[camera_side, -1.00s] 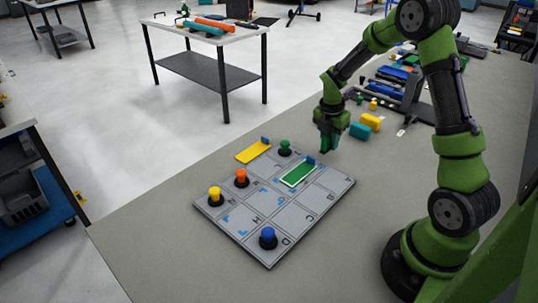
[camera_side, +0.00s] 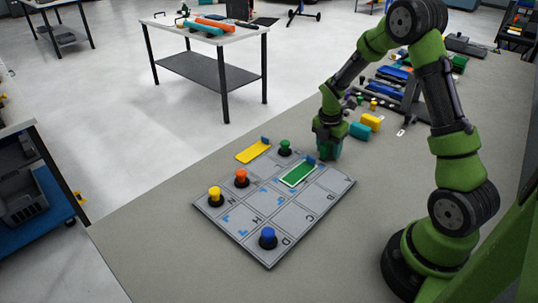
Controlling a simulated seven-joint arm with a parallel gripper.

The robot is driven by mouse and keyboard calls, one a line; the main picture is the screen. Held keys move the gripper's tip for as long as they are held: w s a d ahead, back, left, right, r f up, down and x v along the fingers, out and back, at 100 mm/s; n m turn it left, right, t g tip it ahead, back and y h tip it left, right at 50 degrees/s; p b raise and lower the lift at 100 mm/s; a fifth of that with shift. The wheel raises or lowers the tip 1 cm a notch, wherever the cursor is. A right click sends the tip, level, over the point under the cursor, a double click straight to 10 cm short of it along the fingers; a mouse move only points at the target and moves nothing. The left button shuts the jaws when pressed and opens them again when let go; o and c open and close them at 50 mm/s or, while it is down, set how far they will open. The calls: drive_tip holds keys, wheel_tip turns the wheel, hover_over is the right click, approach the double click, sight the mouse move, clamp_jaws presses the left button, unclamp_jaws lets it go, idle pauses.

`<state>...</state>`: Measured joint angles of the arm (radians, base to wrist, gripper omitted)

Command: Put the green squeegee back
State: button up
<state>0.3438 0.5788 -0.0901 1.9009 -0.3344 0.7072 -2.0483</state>
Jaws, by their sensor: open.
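My gripper (camera_side: 328,143) is low over the grey table, just beyond the back right corner of the lettered board (camera_side: 292,217). It is open. A green, block-like piece (camera_side: 328,151), which looks like the green squeegee, is at its fingertips, at or close to the table top. The fingers partly hide it, and I cannot tell if they touch it. A teal block (camera_side: 359,130) and a yellow block (camera_side: 371,121) lie to the right, apart from the gripper.
Dark and blue tools (camera_side: 390,85) lie behind. The table front is clear.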

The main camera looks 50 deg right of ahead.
drive_tip(key=shift+r, duration=0.1)
drive_tip(key=r, duration=0.4)
drive_tip(key=a+r, duration=0.1)
drive_tip(key=r, duration=0.3)
drive_tip(key=a+r, duration=0.1)
drive_tip(key=r, duration=0.3)
drive_tip(key=s+a+r+m+t+y, duration=0.1)
drive_tip(key=s+a+r+m+t, duration=0.1)
drive_tip(key=s+a+r+m, duration=0.2)
drive_tip(key=s+a+r+m+t+y, duration=0.1)
drive_tip(key=s+a+r+m+t, duration=0.1)
drive_tip(key=s+a+m, duration=0.3)
drive_tip(key=s+a+r+m+t+y, duration=0.1)
drive_tip(key=s+a+r+m+t, duration=0.2)
drive_tip(key=a+m, duration=0.8)
wheel_tip(320, 180, up, 3)
drive_tip(key=shift+s+a+f+m+y, duration=0.2)
drive_tip(key=shift+s+a+m+y, duration=0.2)
drive_tip(key=shift+s+m, duration=0.5)
